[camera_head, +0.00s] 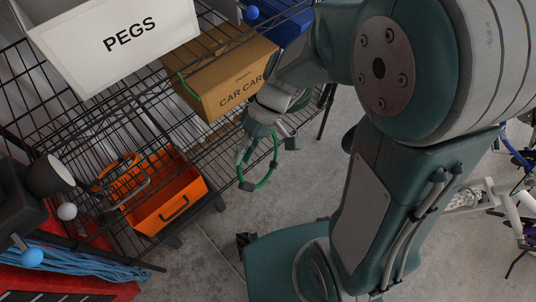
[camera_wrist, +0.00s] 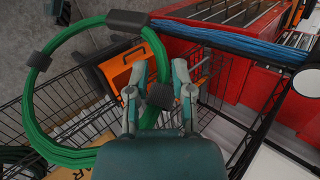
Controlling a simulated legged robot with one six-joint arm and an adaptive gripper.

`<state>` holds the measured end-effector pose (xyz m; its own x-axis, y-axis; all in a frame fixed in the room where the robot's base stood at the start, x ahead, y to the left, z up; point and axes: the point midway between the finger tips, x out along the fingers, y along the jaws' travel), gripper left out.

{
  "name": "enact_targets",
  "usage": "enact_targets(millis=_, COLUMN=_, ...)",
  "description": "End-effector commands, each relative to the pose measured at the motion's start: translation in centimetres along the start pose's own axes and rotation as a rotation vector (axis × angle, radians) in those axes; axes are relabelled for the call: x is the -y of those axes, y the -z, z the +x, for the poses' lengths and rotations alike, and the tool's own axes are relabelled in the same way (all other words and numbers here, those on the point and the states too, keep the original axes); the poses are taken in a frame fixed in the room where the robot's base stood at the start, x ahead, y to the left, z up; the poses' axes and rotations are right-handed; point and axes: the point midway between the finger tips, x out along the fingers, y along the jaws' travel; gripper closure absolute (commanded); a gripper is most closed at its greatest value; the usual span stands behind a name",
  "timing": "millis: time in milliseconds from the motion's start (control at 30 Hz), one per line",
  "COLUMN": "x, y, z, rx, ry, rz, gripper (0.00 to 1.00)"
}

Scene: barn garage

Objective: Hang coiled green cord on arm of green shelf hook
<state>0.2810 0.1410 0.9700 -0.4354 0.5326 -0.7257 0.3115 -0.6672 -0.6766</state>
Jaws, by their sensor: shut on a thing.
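The coiled green cord (camera_head: 272,172) hangs as a ring with dark clips below my gripper (camera_head: 262,128), beside the wire shelf in the head view. In the wrist view the cord (camera_wrist: 30,115) fills the left side. There my gripper (camera_wrist: 158,92) is shut on the cord at a dark clip between its fingers. A thin curved green piece (camera_head: 186,87) shows at the left edge of the cardboard box; I cannot tell if it is the green shelf hook. No other green hook arm is clear.
The wire shelf carries a white PEGS bin (camera_head: 130,50), a CAR CARE box (camera_head: 228,72) and a blue bin (camera_head: 285,28). Blue cord (camera_head: 75,262) lies by a red cabinet (camera_head: 60,288).

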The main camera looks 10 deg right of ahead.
Motion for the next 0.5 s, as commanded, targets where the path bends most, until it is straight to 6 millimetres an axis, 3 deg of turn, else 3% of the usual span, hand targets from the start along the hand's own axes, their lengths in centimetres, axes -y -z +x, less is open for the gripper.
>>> enact_targets(millis=100, x=3.4, y=0.7, z=-1.1, rx=-0.12, ry=0.024, rz=0.035, gripper=1.0)
enact_targets(millis=300, x=7.9, y=1.7, z=-3.1, rx=-0.271, ry=0.051, rz=0.091, gripper=1.0)
enact_targets(millis=500, x=9.8, y=2.1, z=-4.3, rx=-0.335, ry=0.06, rz=0.118, gripper=1.0)
